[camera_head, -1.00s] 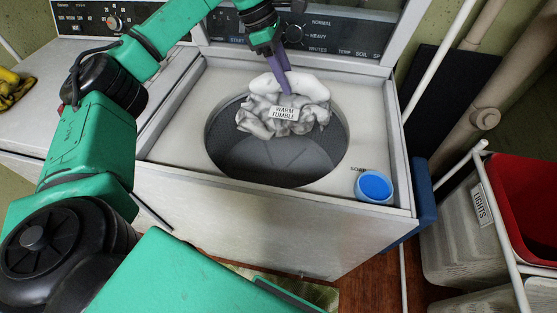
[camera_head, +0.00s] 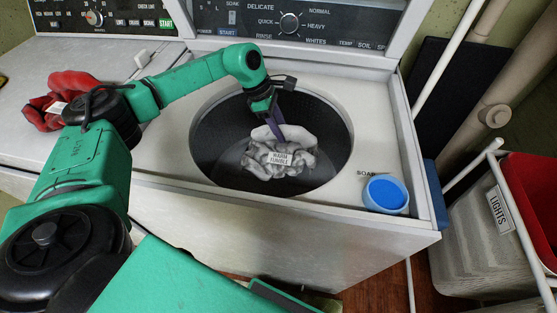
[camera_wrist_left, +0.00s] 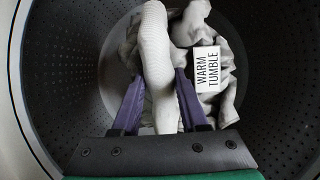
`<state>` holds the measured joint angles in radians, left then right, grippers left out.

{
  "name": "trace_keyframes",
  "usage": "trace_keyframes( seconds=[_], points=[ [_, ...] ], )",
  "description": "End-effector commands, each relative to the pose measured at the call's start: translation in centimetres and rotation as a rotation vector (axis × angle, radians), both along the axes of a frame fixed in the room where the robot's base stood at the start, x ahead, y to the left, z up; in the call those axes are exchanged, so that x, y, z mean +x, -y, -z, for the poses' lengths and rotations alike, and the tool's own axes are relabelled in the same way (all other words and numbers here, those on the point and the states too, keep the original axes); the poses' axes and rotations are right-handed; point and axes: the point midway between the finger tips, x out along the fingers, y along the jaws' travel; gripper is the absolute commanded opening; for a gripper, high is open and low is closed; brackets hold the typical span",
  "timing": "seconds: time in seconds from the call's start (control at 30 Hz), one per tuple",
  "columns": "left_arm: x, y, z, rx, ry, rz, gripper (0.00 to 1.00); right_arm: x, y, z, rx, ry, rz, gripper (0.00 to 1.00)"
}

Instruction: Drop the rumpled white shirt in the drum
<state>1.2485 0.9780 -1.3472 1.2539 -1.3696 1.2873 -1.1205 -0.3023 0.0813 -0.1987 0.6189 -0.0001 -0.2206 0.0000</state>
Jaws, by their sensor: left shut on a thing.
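The rumpled white shirt (camera_head: 281,158) carries a "WARM TUMBLE" tag and shows within the washer's round opening in the head view. It also shows in the left wrist view (camera_wrist_left: 155,60). My left gripper (camera_head: 278,133) points down into the opening and is shut on the shirt; its purple fingers (camera_wrist_left: 160,95) pinch a fold. The dark perforated drum (camera_head: 222,135) surrounds the shirt, and its wall also shows in the left wrist view (camera_wrist_left: 63,80). I cannot tell whether the shirt touches the drum floor. My right gripper is not in view.
A blue soap cup (camera_head: 385,194) sits at the washer top's front right corner. The control panel (camera_head: 300,25) rises behind the opening. A red cloth (camera_head: 62,98) lies on the white machine to the left. A "LIGHTS" hamper (camera_head: 480,235) and red bin stand at right.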

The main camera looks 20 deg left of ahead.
Motion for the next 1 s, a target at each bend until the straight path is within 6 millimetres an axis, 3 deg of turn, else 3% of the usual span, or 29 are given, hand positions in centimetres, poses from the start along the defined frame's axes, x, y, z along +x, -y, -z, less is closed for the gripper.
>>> trace_keyframes(
  seconds=[0.1,0.2,0.5,1.0],
  points=[
    [-0.1,0.1,3.9,0.0,-0.004,0.001,0.0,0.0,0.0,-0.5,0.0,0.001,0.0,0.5],
    [-0.1,0.1,6.4,0.0,-0.002,0.0,0.0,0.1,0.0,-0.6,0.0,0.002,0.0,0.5],
    [0.0,0.0,11.6,0.0,0.0,-0.001,0.0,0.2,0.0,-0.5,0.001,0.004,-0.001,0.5],
    [0.0,0.0,12.8,0.0,0.001,0.001,0.0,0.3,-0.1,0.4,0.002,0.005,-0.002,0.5]
  ],
)
